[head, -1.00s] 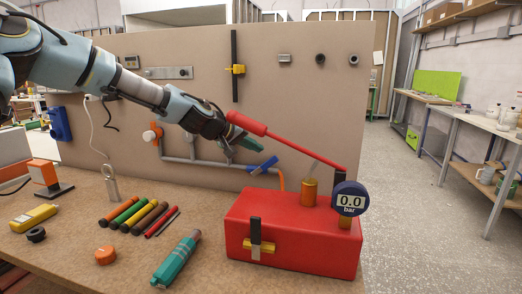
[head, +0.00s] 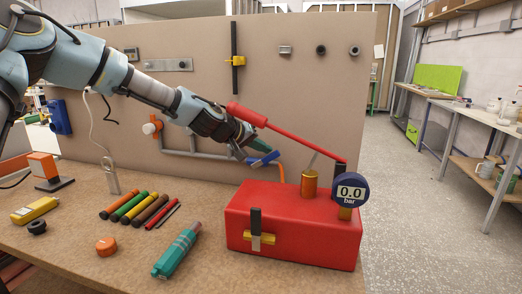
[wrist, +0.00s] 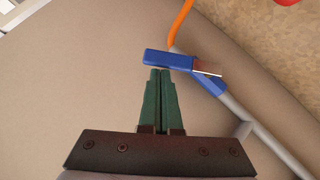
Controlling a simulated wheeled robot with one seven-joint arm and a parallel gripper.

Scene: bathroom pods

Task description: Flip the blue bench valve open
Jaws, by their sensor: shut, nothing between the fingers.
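The blue bench valve (head: 264,158) sits on the grey pipe along the brown back panel, where an orange hose joins it. In the wrist view its blue handle (wrist: 168,58) lies across just past my fingertips, and a blue body slants down to the right along the pipe. My gripper (head: 260,150) is shut and empty, with its green fingers pressed together and pointing at the handle. In the wrist view the closed fingertips (wrist: 160,71) are at the handle's lower edge. I cannot tell whether they touch it.
A red pump box (head: 290,222) with a long red lever (head: 290,130) and a gauge (head: 350,193) reading 0.0 bar stands right of the valve. An orange-handled valve (head: 153,127) is on the pipe to the left. Coloured sticks and a teal tool (head: 178,250) lie in front.

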